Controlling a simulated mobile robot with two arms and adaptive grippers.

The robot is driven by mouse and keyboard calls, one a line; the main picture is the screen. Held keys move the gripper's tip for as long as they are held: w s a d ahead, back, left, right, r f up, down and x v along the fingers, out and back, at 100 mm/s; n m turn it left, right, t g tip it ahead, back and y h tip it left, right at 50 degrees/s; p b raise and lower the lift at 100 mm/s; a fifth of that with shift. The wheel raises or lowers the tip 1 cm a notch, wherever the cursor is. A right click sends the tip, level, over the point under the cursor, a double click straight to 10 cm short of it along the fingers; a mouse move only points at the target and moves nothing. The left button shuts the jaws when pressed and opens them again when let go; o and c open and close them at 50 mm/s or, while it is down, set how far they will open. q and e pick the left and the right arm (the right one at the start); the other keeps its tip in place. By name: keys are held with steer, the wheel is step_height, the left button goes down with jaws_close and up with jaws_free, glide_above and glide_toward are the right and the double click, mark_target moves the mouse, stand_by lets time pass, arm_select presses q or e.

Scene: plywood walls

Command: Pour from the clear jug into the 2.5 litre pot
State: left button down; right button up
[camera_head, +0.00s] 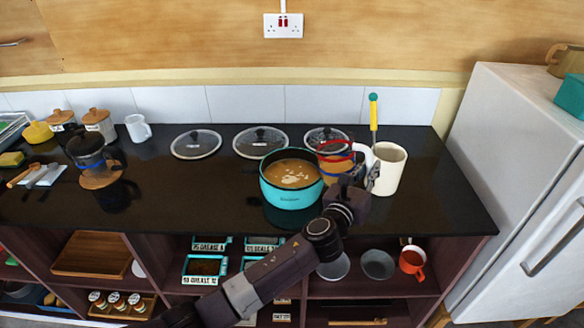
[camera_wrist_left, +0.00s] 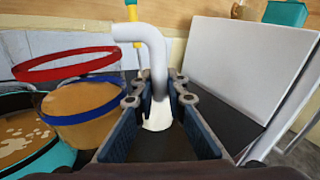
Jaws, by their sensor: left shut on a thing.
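The clear jug (camera_head: 335,168) has a red rim, a blue band and a white handle, and holds brown liquid. My left gripper (camera_head: 368,181) is shut on the handle, which also shows between the fingers in the left wrist view (camera_wrist_left: 154,50). The jug (camera_wrist_left: 82,108) is just right of the turquoise pot (camera_head: 291,194), near its rim; whether it is tilted is hard to tell. The pot stands on the black counter with brown liquid and pale foam inside, and its edge shows in the left wrist view (camera_wrist_left: 50,160). No stream of liquid is visible. My right gripper is not in view.
A cream container (camera_head: 392,172) stands right of the jug, close to my gripper, with a yellow-handled tool (camera_head: 373,116) by it. Several lids lie behind the pot. A French press (camera_head: 88,152) and a white jug (camera_head: 138,128) stand left. The counter (camera_head: 190,190) left of the pot is clear.

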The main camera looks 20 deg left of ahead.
mark_target(352, 146)
arm_select(q)
steer(key=shift+w+a+r+n, duration=0.1)
steer(key=shift+a+r+n, duration=0.3)
steer(key=shift+r+n, duration=0.3)
steer(key=r+n+p, duration=0.1)
steer(key=a+r+n+p, duration=0.1)
steer(key=shift+w+a+r, duration=0.2)
steer(key=shift+a+r, duration=0.1)
steer(key=shift+r, duration=0.05)
steer(key=shift+w+a+r+n, duration=0.1)
steer(key=shift+a+n, duration=0.35)
steer(key=shift+n, duration=0.05)
steer(key=shift+w+a+r+n, duration=0.2)
steer(key=shift+a+r+n, duration=0.1)
steer(key=shift+a+n, duration=0.25)
steer(key=shift+w+a+r+n, duration=0.1)
steer(key=shift+a+r+n, duration=0.25)
steer(key=shift+n, duration=0.3)
steer(key=shift+w+a+f+n+b, duration=0.15)
steer(key=shift+a+f+n+b, duration=0.3)
steer(key=shift+n, duration=0.45)
steer(key=shift+w+a+r+n, duration=0.1)
steer(key=shift+a+r+n, duration=0.2)
steer(key=shift+a+n, duration=0.45)
stand_by(0.9)
steer(key=shift+w+a+r+n+p, duration=0.2)
steer(key=shift+a+r+n+p, duration=0.25)
steer(key=shift+r+n, duration=0.3)
stand_by(1.7)
